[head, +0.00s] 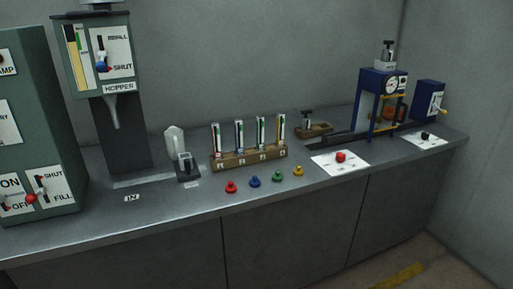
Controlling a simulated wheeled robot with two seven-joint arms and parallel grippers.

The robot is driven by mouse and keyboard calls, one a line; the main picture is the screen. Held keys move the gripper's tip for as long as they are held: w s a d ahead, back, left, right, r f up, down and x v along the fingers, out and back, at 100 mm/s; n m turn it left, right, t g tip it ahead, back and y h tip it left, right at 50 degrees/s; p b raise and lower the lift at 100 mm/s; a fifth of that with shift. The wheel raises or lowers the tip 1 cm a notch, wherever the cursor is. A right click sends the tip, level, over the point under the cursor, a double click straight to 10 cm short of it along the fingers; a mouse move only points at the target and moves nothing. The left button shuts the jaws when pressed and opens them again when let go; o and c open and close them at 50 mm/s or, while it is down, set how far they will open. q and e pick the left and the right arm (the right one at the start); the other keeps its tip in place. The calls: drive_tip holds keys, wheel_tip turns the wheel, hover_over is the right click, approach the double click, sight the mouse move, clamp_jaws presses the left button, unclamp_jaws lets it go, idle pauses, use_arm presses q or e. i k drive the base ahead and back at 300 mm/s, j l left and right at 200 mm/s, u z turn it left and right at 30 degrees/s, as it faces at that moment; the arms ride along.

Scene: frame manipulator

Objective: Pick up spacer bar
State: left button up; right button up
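No part is clearly labelled as the spacer bar, and I cannot tell for sure which it is. A small dark piece with an upright black-topped handle (306,119) stands in a shallow wooden tray (325,127) on the bench, right of centre. A similar handled piece (388,49) sits on top of a blue press frame (370,83) with a round gauge, farther right. A long dark flat rail (335,141) lies on the bench left of the press. Neither of my grippers shows in the head view.
The grey bench (255,195) runs along the wall. A wooden rack (250,158) holds several tubes, with several coloured pegs before it. A hopper (118,87) and green cabinet stand left. A white card with a red knob (340,157) lies before the press. The front strip is mostly clear.

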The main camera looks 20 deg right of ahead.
sight(238, 123)
drive_tip(key=i+j+z, duration=0.1)
drive_tip(key=i, duration=0.3)
drive_tip(key=i+j+z, duration=0.1)
drive_tip(key=i, duration=0.35)
drive_tip(key=i+j, duration=0.15)
drive_tip(key=i, duration=0.25)
drive_tip(key=l+z, duration=0.05)
